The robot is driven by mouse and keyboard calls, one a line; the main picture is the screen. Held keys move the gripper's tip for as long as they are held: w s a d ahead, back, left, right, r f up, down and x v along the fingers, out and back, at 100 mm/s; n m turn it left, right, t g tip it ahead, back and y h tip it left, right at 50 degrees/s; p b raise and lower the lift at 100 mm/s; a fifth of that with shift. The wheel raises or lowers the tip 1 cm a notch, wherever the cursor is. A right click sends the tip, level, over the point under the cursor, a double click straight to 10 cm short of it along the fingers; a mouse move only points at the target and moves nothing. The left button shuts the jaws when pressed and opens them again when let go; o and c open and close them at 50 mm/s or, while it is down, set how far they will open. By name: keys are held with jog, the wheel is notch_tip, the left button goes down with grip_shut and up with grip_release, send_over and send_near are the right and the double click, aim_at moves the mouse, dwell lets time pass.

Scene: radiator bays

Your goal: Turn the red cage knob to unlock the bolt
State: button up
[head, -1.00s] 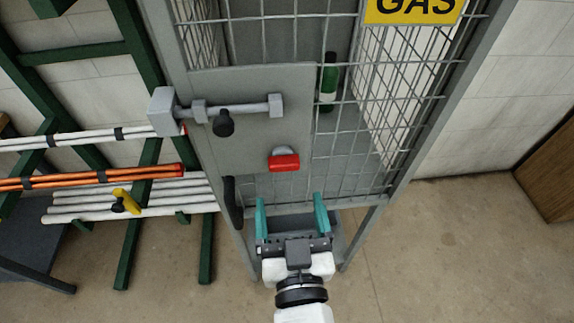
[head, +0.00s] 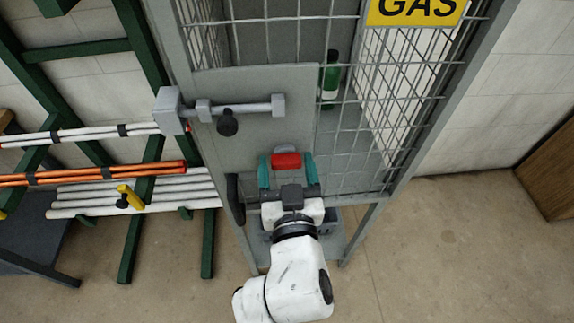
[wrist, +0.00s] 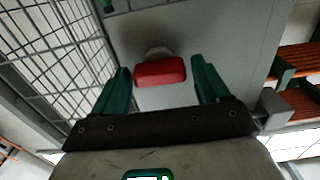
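The red knob (head: 286,160) sits on the grey lock plate of the cage door. In the wrist view the red knob (wrist: 160,72) lies between my gripper's two teal fingers, with a visible gap on each side. My gripper (head: 286,168) is open around the knob and does not appear to touch it. The grey bolt (head: 245,109) lies across the plate above the knob, with a black ball handle (head: 227,123) hanging from it. The bolt's left end is at the grey block (head: 170,110) on the door frame.
A black door handle (head: 235,198) is at the plate's lower left. Green rack posts hold white and orange tubes (head: 95,173) on the left. A green bottle (head: 330,80) stands behind the mesh. Open floor (head: 440,250) lies to the right.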

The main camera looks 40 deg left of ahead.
jog(key=c, duration=0.8)
jog(key=shift+c, duration=0.2)
jog(key=shift+n, duration=0.3)
jog(key=n+p, duration=0.1)
jog(key=n, duration=0.3)
jog(key=shift+r, duration=0.1)
jog(key=n+p, duration=0.1)
jog(key=n, duration=0.3)
jog(key=shift+p, duration=0.3)
jog(key=n+p, duration=0.1)
jog(key=n, duration=0.4)
jog(key=n+p, duration=0.1)
jog(key=n, duration=0.3)
jog(key=shift+n, duration=0.3)
